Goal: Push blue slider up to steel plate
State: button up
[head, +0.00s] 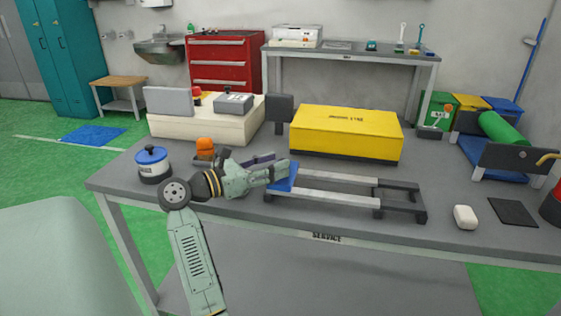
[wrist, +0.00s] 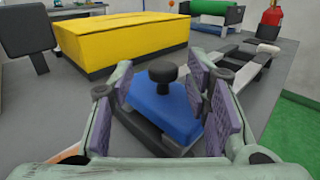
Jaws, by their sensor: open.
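The blue slider (head: 283,183) sits at the left end of a low rail track (head: 335,199) on the grey bench. In the wrist view it is a blue block (wrist: 160,112) with a round black knob (wrist: 163,70) on top. My gripper (head: 276,170) is open at the slider, reaching in from the left. In the wrist view my gripper's (wrist: 161,88) purple-padded fingers stand on either side of the slider and knob, with gaps visible. The track has pale bars on the left and dark bars towards its right end. I cannot tell for sure which part is the steel plate.
A yellow box (head: 345,133) stands behind the track. A blue-lidded pot (head: 153,164) and an orange-topped item (head: 205,150) are to the left. A white block (head: 465,217) and a dark mat (head: 513,212) lie right of the track. The space above the track is clear.

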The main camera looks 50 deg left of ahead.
jog(key=s, duration=0.3)
jog(key=s+a, duration=0.1)
jog(key=s, duration=0.5)
jog(key=shift+a, duration=0.4)
